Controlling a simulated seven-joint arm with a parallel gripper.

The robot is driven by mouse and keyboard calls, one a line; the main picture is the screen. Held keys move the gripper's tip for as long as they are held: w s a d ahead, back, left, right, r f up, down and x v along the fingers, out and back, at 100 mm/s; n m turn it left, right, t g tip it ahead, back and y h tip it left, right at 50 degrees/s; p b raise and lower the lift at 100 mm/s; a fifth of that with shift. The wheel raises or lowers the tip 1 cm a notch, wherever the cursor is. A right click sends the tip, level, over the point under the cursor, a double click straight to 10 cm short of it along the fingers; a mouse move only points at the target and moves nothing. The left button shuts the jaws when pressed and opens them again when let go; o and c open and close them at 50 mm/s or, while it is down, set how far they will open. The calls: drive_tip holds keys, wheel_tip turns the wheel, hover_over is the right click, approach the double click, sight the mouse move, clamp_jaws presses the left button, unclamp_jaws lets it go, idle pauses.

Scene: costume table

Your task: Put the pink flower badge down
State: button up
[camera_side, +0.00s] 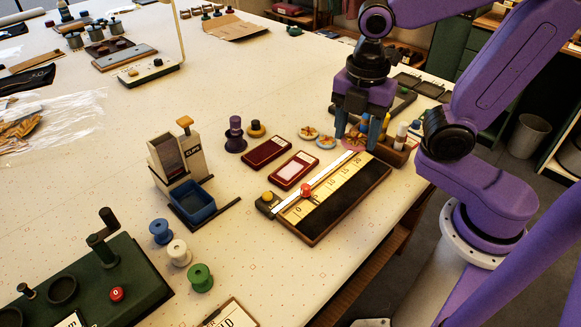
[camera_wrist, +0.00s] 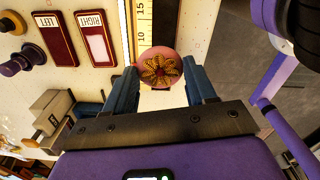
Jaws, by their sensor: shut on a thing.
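The pink flower badge (camera_wrist: 160,68), a round disc with a gold flower, sits between the fingertips of my gripper (camera_wrist: 162,76) in the wrist view. My gripper is shut on its sides. In the side view, my gripper (camera_side: 358,132) points down at the far end of the ruler board, and the pink badge (camera_side: 354,144) shows partly between the fingers. I cannot tell whether the badge touches the surface below. Two pale badges with flowers, one at the left (camera_side: 308,133) and one nearer my gripper (camera_side: 326,142), lie on the table.
The ruler board (camera_side: 345,205) with a red knob (camera_side: 306,190) lies in front. Two dark red pads, marked LEFT (camera_side: 267,152) and RIGHT (camera_side: 294,170), lie left of it. A wooden holder (camera_side: 397,157) with small bottles stands close right of my gripper.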

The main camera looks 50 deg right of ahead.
drive_tip(key=w+a+f, duration=0.3)
drive_tip(key=w+f, duration=0.1)
drive_tip(key=w, duration=0.5)
hover_over(290, 170)
drive_tip(key=f, duration=0.5)
drive_tip(key=shift+s+d+f, duration=0.1)
drive_tip(key=shift+s, duration=0.25)
drive_tip(key=shift+w+f, duration=0.35)
drive_tip(key=shift+f, duration=1.5)
drive_tip(key=shift+s+f, duration=0.1)
drive_tip(key=o, duration=1)
wheel_tip(290, 170, up, 12)
drive_tip(key=shift+r, duration=0.15)
